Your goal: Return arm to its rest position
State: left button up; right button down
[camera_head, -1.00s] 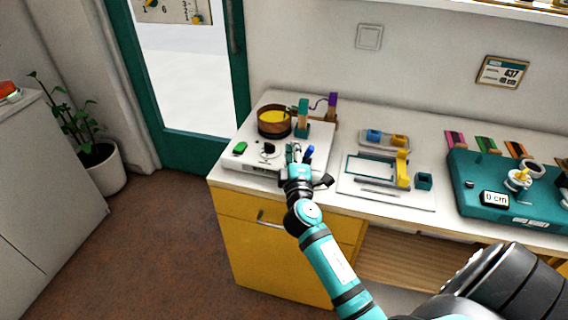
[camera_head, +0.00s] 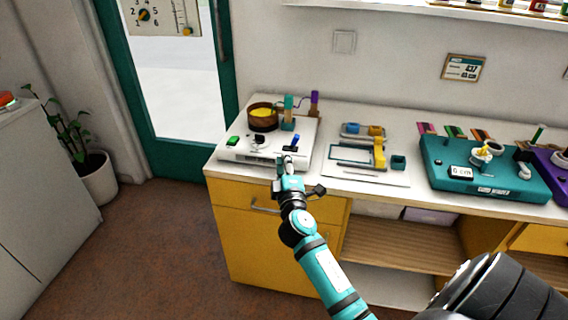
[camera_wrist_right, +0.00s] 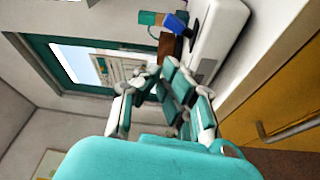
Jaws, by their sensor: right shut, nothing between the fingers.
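My right gripper (camera_head: 285,163) is shut and empty, in front of the front edge of the white board (camera_head: 245,158) on the counter. In the right wrist view the closed fingers (camera_wrist_right: 165,88) point toward the door and the board's side. The white board carries a green switch (camera_head: 233,141), a black knob (camera_head: 258,139), a blue lever (camera_head: 295,141) and a round wooden bowl (camera_head: 263,122) with yellow inside. My left gripper is not in view.
A white tray (camera_head: 345,176) with a yellow clamp (camera_head: 379,152) and a teal board (camera_head: 437,176) with a display stand to the right. The yellow drawer front (camera_head: 235,195) is below the counter. Open floor (camera_head: 150,250) lies at the left.

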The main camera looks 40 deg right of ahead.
jog(key=s+a+f+m+g+y, duration=0.2)
jog(key=s+a+f+m+g, duration=0.1)
jog(key=s+f, duration=0.35)
jog(key=s+a+f+m+g+y, duration=0.1)
jog(key=s+a+f+m+g, duration=0.3)
jog(key=s, duration=0.3)
jog(key=s+a+f+m+g+y, duration=0.1)
jog(key=s+a+f+g+y, duration=0.2)
jog(key=s+a, duration=0.45)
jog(key=s+a+f+g+y, duration=0.3)
jog(key=s+a+y, duration=0.15)
jog(key=s, duration=0.65)
notch_tip(320, 180, down, 25)
jog(key=s+g+p, duration=0.1)
jog(key=p, duration=0.1)
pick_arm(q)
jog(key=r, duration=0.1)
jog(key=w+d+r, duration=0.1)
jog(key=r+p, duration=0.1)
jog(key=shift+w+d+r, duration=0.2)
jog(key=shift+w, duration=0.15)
pick_arm(e)
jog(key=s+d+f+g+h, duration=0.1)
jog(key=s+d+f, duration=0.1)
jog(key=s+f, duration=1.1)
jog(key=s, duration=0.3)
jog(key=shift+s+d+f, duration=0.25)
jog(key=shift+s+d, duration=0.05)
jog(key=shift+d, duration=0.05)
